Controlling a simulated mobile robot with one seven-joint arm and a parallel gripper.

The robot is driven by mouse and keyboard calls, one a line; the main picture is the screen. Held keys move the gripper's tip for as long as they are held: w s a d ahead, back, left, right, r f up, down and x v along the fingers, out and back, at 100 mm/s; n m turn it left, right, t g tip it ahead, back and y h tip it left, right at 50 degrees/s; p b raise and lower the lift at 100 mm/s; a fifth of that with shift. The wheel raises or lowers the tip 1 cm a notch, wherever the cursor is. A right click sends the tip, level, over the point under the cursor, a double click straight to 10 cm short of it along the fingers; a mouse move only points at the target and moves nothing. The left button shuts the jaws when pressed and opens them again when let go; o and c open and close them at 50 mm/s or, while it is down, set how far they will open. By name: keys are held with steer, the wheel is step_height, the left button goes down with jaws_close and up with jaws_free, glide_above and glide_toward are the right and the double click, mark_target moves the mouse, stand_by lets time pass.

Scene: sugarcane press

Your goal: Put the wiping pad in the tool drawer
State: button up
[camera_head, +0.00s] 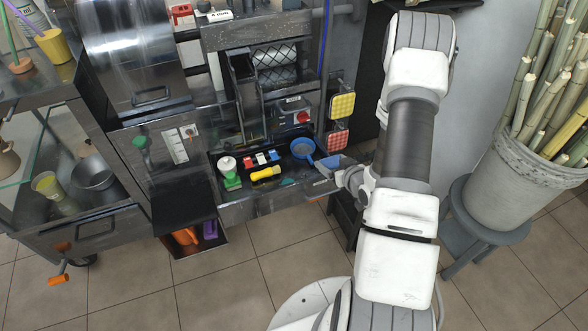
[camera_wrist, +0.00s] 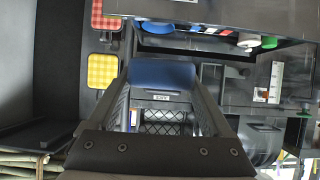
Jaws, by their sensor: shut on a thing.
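A dark blue pad (camera_wrist: 165,74), which I take to be the wiping pad, is between the two fingers of my gripper (camera_wrist: 158,88), which is shut on it. In the head view the blue pad (camera_head: 328,161) shows at the tip of my gripper (camera_head: 336,168), beside the right end of a shallow open compartment (camera_head: 240,205). That compartment holds a blue strainer, a yellow tool, red and white pieces and a green and white item. A lower open drawer (camera_head: 205,250) holds orange and purple things. I cannot tell which is the tool drawer.
A yellow checkered pad (camera_head: 341,107) and a red checkered pad (camera_head: 337,138) hang close to my gripper. A black flat panel (camera_head: 183,208) lies over part of the lower drawer. A bucket of canes (camera_head: 500,185) stands on a stool at right. Tiled floor in front is clear.

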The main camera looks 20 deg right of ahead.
steer(key=shift+w+a+f+b, duration=0.2)
steer(key=shift+w+f+b, duration=0.3)
steer(key=shift+w+f, duration=1.15)
steer(key=shift+w+a+f+b, duration=0.15)
steer(key=shift+w+f+b, duration=0.4)
steer(key=shift+w+f, duration=1.05)
steer(key=shift+w+a+f+b, duration=0.2)
steer(key=shift+w+f+b, duration=0.3)
steer(key=shift+w+f, duration=1.15)
steer(key=shift+f+b, duration=0.45)
steer(key=shift+b, duration=0.05)
steer(key=shift+s+f, duration=0.1)
steer(key=shift+f, duration=0.1)
